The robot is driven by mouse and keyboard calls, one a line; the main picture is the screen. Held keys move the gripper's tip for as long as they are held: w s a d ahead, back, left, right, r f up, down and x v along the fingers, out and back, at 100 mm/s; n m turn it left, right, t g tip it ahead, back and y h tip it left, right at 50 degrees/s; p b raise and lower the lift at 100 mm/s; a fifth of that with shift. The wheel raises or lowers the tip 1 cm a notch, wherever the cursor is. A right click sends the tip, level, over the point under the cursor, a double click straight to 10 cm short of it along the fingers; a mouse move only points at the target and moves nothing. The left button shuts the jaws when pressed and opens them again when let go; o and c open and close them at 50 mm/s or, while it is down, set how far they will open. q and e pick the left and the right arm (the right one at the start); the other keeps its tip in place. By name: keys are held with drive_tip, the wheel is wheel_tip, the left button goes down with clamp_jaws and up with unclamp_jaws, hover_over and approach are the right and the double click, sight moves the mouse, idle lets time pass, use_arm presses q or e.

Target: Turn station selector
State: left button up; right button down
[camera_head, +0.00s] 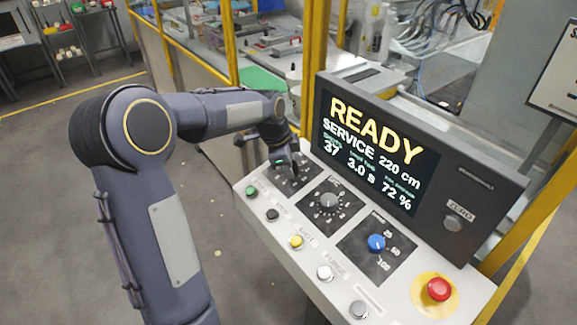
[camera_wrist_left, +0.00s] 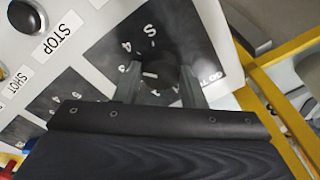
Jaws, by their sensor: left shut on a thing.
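The station selector is a dark round knob (camera_wrist_left: 157,74) on a black dial plate with numbers, at the far left end of the control panel (camera_head: 262,199). My left gripper (camera_head: 285,172) reaches down onto this dial in the head view and mostly hides the knob. In the left wrist view my left gripper (camera_wrist_left: 162,84) has one finger on each side of the knob and is shut on it. Which number the knob points to is hard to read. My right gripper is not in view.
The screen (camera_head: 378,150) reads READY, SERVICE 220 cm. Beside the gripped dial are a grey middle knob (camera_head: 328,203) and a blue knob (camera_head: 377,243). Several push buttons line the front edge, and a red button (camera_head: 438,289) sits at right. A yellow post (camera_head: 313,60) stands behind.

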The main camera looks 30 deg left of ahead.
use_arm(q)
drive_tip(key=n, duration=0.2)
drive_tip(key=shift+n, duration=0.4)
drive_tip(key=n, duration=0.3)
drive_tip(key=shift+n+b, duration=0.3)
drive_tip(key=shift+b, duration=0.1)
drive_tip(key=n, duration=0.3)
drive_tip(key=shift+n+y, duration=0.3)
drive_tip(key=n, duration=0.3)
drive_tip(key=shift+d+n, duration=0.1)
drive_tip(key=shift+n, duration=0.3)
drive_tip(key=n+p, duration=0.1)
drive_tip(key=n, duration=0.2)
drive_tip(key=shift+w+r+n+g, duration=0.1)
drive_tip(key=shift+n+g, duration=0.2)
drive_tip(key=n, duration=0.3)
drive_tip(key=shift+n+p, duration=0.3)
drive_tip(key=n+p, duration=0.1)
drive_tip(key=n, duration=0.2)
drive_tip(key=shift+g, duration=0.3)
drive_tip(key=shift+n+p, duration=0.5)
drive_tip(key=shift+n, duration=1.3)
